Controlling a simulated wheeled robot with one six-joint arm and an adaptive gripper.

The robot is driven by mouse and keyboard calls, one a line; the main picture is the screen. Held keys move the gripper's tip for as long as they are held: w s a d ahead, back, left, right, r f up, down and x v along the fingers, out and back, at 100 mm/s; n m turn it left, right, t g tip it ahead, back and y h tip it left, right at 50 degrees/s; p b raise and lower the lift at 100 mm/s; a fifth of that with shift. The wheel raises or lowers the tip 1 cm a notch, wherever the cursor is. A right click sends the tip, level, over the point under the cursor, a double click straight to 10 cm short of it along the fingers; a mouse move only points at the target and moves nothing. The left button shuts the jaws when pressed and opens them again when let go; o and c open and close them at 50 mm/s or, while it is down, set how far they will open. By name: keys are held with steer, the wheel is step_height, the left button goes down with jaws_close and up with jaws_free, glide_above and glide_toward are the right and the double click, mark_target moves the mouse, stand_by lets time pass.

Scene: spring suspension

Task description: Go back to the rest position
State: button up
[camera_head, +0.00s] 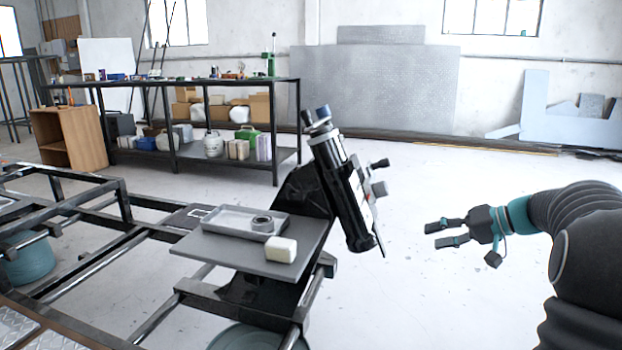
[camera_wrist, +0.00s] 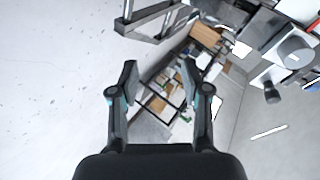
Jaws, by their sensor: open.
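My gripper (camera_head: 447,234) is in the right half of the head view, open and empty, pointing left in free air. Its two fingers are spread apart in the wrist view (camera_wrist: 160,88), with nothing between them. The spring suspension unit (camera_head: 342,185), a dark cylinder on a tilted black mount, stands to the left of my gripper with a clear gap between them. Part of this fixture appears at the upper right of the wrist view (camera_wrist: 296,52).
A grey shelf plate (camera_head: 215,250) bears a tray (camera_head: 232,217) with a dark ring (camera_head: 262,223) in it and a white block (camera_head: 281,250) beside it. A black metal frame (camera_head: 85,240) fills the lower left. A workbench (camera_head: 285,120) stands behind. The floor around my gripper is clear.

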steer(key=s+a+f+m+g+h, duration=0.2)
steer(key=s+a+f+h, duration=0.15)
steer(key=s, duration=0.55)
steer(key=s+a+f+m+g+h, duration=0.1)
steer(key=s+a+f+g+h, duration=0.2)
steer(key=s, duration=0.6)
steer(key=s+a+r+n+t+h+p, duration=0.1)
steer(key=s+a+n+t+h, duration=0.1)
steer(key=s, duration=0.5)
steer(key=s+a+r+n+t+h+p, duration=0.1)
steer(key=s+a+r+n+t, duration=0.1)
steer(key=s+a, duration=0.3)
steer(key=s, duration=0.3)
steer(key=shift+a+h, duration=0.25)
steer(key=shift+h, duration=0.1)
steer(key=shift+r, duration=0.1)
